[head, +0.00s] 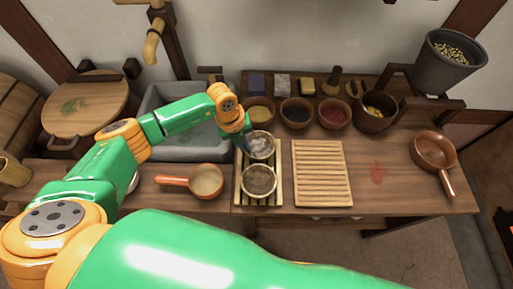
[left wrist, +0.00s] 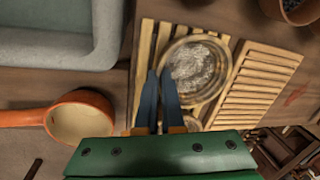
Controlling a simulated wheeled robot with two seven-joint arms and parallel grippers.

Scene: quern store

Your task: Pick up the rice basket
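The rice basket (head: 261,144) is a small round basket with whitish contents at the back of a slatted rack (head: 240,190). It also shows in the left wrist view (left wrist: 203,70). My left gripper (head: 244,145) is at its left side. In the left wrist view its two blue fingers (left wrist: 159,78) are close together, one on each side of the basket's left rim, and look shut on it. I see no clear gap under the basket, and the rim between the fingertips is partly hidden. My right gripper is not in view.
A second basket with darker contents (head: 258,181) stands just in front. A slatted board (head: 321,173) lies to the right, an orange pan (head: 206,181) to the left. A grey sink (head: 165,146) is behind left. Bowls (head: 296,112) line the back. The counter's right part has free room.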

